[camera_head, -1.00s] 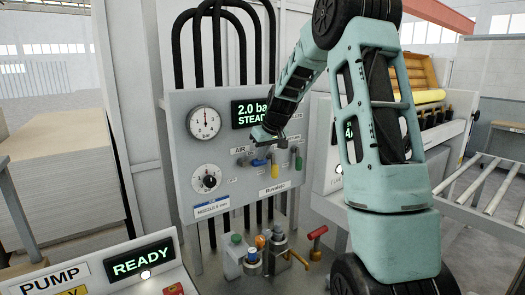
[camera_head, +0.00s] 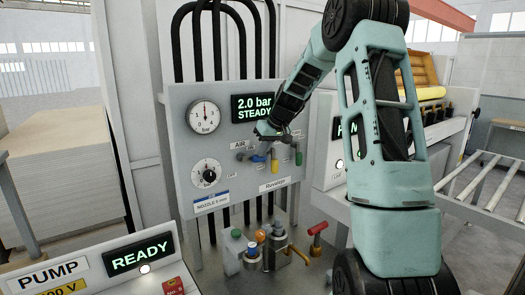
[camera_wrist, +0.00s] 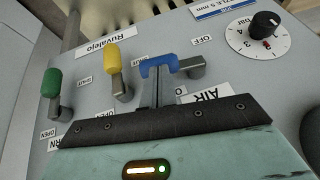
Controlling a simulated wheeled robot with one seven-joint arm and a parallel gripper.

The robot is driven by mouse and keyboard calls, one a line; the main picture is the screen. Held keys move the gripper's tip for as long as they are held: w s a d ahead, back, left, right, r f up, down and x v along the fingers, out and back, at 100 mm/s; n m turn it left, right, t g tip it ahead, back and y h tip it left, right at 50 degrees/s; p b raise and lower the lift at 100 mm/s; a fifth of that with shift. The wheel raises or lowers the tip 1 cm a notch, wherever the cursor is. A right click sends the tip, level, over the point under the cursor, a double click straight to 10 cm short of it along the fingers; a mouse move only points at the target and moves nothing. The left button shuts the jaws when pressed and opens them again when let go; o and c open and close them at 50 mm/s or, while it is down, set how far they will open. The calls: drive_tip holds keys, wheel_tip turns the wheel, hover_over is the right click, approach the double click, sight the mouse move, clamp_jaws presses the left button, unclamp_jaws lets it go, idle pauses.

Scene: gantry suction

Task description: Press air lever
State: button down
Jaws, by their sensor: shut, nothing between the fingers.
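The air lever has a blue handle (camera_wrist: 158,66) on a grey pivot, beside the AIR label. In the wrist view the handle lies sideways, near the OFF label. My gripper (camera_wrist: 157,92) is shut with nothing between its fingers. Its fingertips overlap the blue handle in that view; I cannot tell whether they touch it. In the head view my gripper (camera_head: 272,141) is at the panel, just above the blue handle (camera_head: 258,158), partly hiding the lever.
A yellow lever (camera_wrist: 116,65) and a green lever (camera_wrist: 52,92) stand beside the blue one. The grey panel (camera_head: 222,180) carries a pressure gauge (camera_head: 204,116), a dial (camera_head: 207,173) and a display (camera_head: 256,107) reading 2.0 bar STEADY.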

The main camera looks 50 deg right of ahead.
drive_tip(key=f+y+b, duration=0.1)
drive_tip(key=d+f+y+b, duration=0.1)
drive_tip(key=y, duration=0.1)
drive_tip(key=shift+s+f+m+t+b, duration=0.1)
drive_tip(key=shift+f+m+t+b, duration=0.1)
drive_tip(key=shift+m+t+b, duration=0.2)
drive_tip(key=shift+a+f+m+t+y+b, duration=0.25)
drive_tip(key=shift+f+m+t+y+b, duration=0.15)
drive_tip(key=shift+f+y+b, duration=0.6)
drive_tip(key=shift+a+f+m+t+y+b, duration=0.25)
drive_tip(key=shift+f+t+y+b, duration=0.25)
drive_tip(key=shift+y+b, duration=0.8)
drive_tip(key=shift+a+f+m+t+y+b, duration=0.2)
drive_tip(key=shift+f+m+t+y+b, duration=0.15)
drive_tip(key=shift+f+y+b, duration=0.75)
drive_tip(key=shift+a+r+b, duration=0.1)
drive_tip(key=shift+r+b, duration=0.05)
drive_tip(key=shift+b, duration=0.2)
